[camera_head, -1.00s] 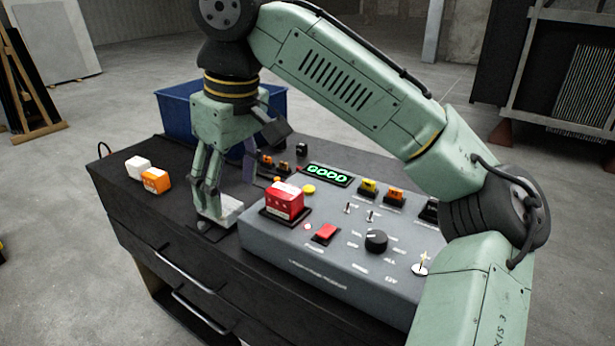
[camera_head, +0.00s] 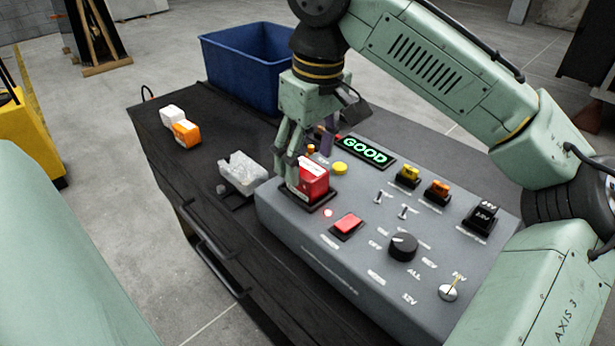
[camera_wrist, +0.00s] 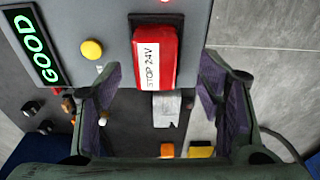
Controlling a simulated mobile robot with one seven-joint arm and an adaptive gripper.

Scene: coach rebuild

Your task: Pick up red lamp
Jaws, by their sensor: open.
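The red lamp (camera_head: 314,178) is a red block with a white label, seated in a dark socket at the left end of the grey test panel (camera_head: 300,235). In the wrist view the lamp (camera_wrist: 155,62) shows its label "STOP 24V". My gripper (camera_head: 293,172) is down at the lamp's left side in the head view, and one finger hides part of it. In the wrist view my open gripper (camera_wrist: 162,82) has one finger on each side of the lamp's near end, with gaps showing. Whether a finger touches the lamp cannot be told.
A lit "GOOD" display (camera_head: 365,151), yellow button (camera_head: 340,168), red switch (camera_head: 347,223) and black knob (camera_head: 403,246) share the panel. A whitish block (camera_head: 243,172), white lamp (camera_head: 172,115) and orange lamp (camera_head: 187,134) stand left. A blue bin (camera_head: 235,62) is behind.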

